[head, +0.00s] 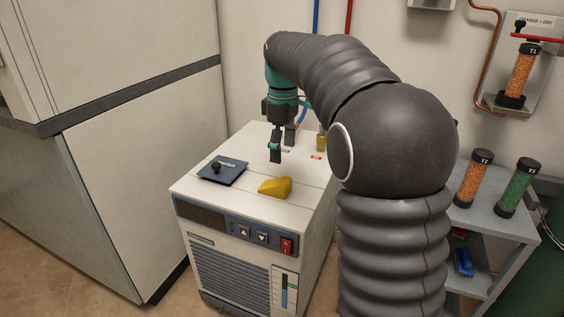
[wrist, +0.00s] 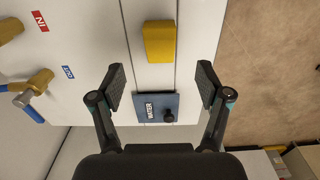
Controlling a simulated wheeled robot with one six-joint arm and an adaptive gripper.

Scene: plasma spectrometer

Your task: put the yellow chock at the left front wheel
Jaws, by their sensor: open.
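The yellow chock (head: 275,187) lies on the white top of the chiller (head: 330,188), near its front edge. In the wrist view the chock (wrist: 159,41) is ahead of the fingers, apart from them. My gripper (head: 282,147) hangs above the chiller top, behind the chock in the head view. In the wrist view my gripper (wrist: 160,88) is open with nothing between its fingertips; the chock lies beyond them. The chiller's left front wheel is hidden or too low to make out in the head view.
A blue WATER plate (head: 222,170) with a black knob lies left of the chock. Brass fittings (wrist: 40,80) stand at the back of the chiller. A tall cabinet (head: 150,150) stands close on the left. A grey shelf (head: 490,222) with tubes is at the right.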

